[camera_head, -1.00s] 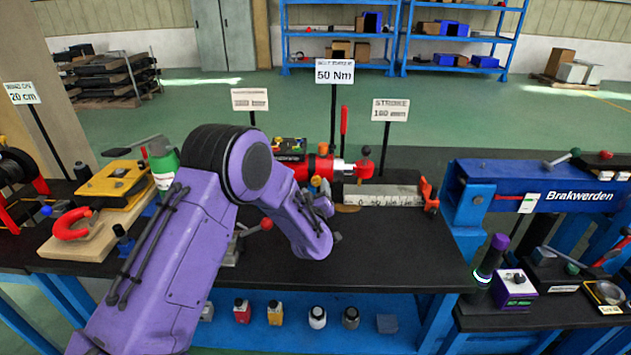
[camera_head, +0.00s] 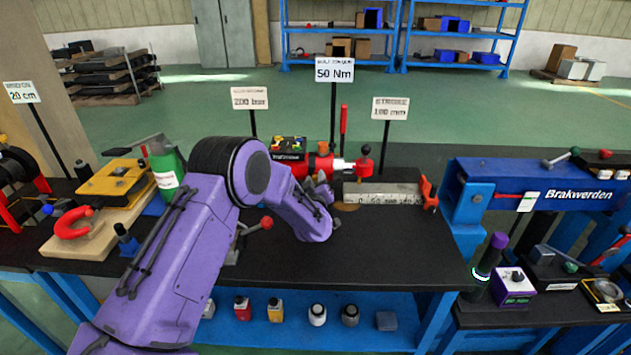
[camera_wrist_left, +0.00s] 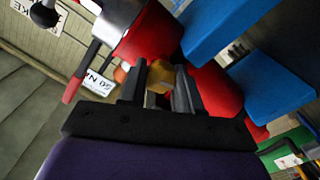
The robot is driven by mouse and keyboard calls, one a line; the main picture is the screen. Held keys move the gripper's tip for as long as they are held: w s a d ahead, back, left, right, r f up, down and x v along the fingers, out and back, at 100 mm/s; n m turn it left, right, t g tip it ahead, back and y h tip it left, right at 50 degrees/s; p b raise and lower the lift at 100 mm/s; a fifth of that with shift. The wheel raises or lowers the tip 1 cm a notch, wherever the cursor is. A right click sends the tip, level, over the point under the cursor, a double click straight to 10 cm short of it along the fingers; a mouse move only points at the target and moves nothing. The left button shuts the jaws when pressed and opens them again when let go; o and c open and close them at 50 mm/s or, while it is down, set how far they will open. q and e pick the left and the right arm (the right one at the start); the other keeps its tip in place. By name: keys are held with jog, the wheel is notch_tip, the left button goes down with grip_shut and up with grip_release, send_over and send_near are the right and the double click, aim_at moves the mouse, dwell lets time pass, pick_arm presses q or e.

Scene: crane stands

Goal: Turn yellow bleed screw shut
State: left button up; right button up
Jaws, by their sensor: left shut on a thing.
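The red hydraulic cylinder (camera_head: 302,165) lies on the black bench behind my left arm, with a bright rod end pointing right; its red body also fills much of the left wrist view (camera_wrist_left: 215,88). The yellow bleed screw (camera_wrist_left: 160,74) shows in the left wrist view between the two dark fingers of my left gripper (camera_wrist_left: 160,90), at the red body. The fingers are shut on it. In the head view my left gripper (camera_head: 322,190) is at the cylinder's near side, and my wrist mostly hides the fingers and the screw. My right gripper is in neither view.
A steel scale block (camera_head: 382,193) with an orange end stop stands right of the cylinder. A red-knobbed lever (camera_head: 265,223) stands near my forearm. A green bottle (camera_head: 166,168) is left of my arm. The bench front (camera_head: 350,262) is clear.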

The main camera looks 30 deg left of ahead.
pick_arm(q)
jog(key=m, duration=0.4)
jog(key=shift+r, duration=0.1)
jog(key=m, duration=0.6)
jog(key=shift+w+d+b, duration=0.1)
jog(key=shift+d+b, duration=0.05)
jog(key=shift+b, duration=0.15)
jog(key=m+b, duration=0.1)
jog(key=m, duration=0.3)
jog(key=m+b, duration=0.2)
jog(key=m, duration=0.3)
jog(key=shift+d, duration=0.1)
jog(key=shift+m, duration=0.4)
jog(key=o, duration=1)
jog(key=shift+o, duration=0.2)
